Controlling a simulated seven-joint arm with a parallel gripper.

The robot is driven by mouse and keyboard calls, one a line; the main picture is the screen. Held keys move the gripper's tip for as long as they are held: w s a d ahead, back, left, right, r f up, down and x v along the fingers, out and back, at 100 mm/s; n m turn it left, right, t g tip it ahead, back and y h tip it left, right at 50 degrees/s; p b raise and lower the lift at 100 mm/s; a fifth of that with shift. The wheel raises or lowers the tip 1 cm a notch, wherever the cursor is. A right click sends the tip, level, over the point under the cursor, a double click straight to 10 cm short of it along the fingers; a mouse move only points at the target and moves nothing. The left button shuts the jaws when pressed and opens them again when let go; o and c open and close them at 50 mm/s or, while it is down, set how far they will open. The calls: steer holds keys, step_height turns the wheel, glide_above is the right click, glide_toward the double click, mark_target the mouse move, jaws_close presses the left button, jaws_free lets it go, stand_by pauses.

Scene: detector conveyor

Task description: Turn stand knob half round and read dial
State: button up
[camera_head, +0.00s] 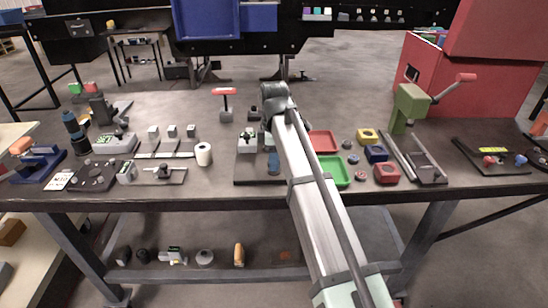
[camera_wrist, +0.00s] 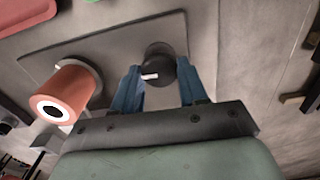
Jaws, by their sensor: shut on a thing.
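In the wrist view, a black round knob (camera_wrist: 158,63) with a short white mark on its face sits between the two blue fingers of my gripper (camera_wrist: 159,72). The fingers are shut on the knob from its left and right sides. The white mark points to the left in that view. The knob stands on a grey plate (camera_wrist: 105,42). An orange-red cylinder (camera_wrist: 77,84) with a white and black ringed face stands on the same plate, left of the fingers. In the head view, my arm hides most of my gripper and the knob. I see no readable dial.
In the head view, a green tray (camera_head: 333,171) and a red tray (camera_head: 322,142) lie just right of my arm. A green hand press (camera_head: 409,105) stands farther right. A white roll (camera_head: 203,154) and several small parts stand to the left.

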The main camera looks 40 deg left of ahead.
steer(key=o, duration=1.1)
steer(key=shift+c, duration=0.2)
steer(key=shift+r, duration=0.1)
step_height(320, 180, up, 14)
steer(key=shift+f, duration=0.2)
